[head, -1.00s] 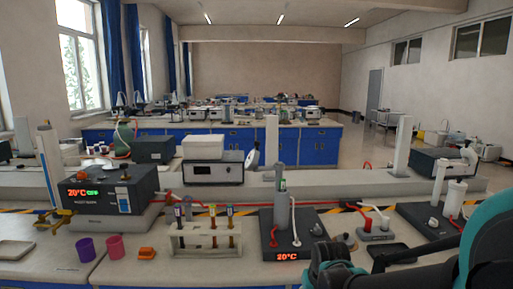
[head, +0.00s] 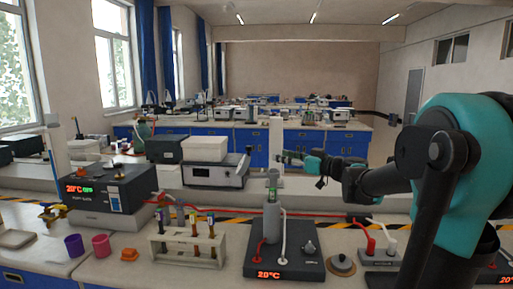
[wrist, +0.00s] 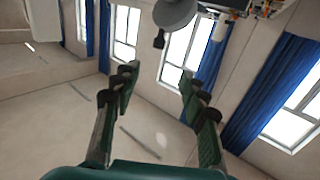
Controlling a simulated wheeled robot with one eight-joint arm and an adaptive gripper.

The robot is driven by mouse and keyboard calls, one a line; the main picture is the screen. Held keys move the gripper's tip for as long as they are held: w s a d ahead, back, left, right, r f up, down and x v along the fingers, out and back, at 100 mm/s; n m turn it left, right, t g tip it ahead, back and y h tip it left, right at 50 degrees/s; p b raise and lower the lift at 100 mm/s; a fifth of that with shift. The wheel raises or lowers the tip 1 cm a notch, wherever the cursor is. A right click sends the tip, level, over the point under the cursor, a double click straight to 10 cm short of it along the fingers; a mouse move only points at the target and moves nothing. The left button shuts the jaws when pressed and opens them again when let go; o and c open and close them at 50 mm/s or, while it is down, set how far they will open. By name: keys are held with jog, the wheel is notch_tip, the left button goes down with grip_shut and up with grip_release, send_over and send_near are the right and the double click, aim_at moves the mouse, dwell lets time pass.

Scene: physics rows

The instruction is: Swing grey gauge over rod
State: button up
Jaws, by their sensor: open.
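My gripper (head: 283,158) is raised above the bench in the head view, pointing left, just right of a tall pale upright post (head: 275,135). In the wrist view my gripper (wrist: 158,82) is open with nothing between its fingers. A grey disc with a dark stem (wrist: 175,12), which looks like the gauge, shows at the top edge there, beyond the fingertips and apart from them. In the head view a thin dark tilted shape (head: 246,163), perhaps the gauge seen edge-on, stands left of the post. I cannot tell for sure which upright is the rod.
Instrument boxes (head: 214,175) stand behind.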

jog(key=x, duration=1.7)
jog(key=shift+w+r, duration=0.15)
jog(key=shift+w, duration=0.05)
jog(key=shift+c, duration=0.4)
grip_shut()
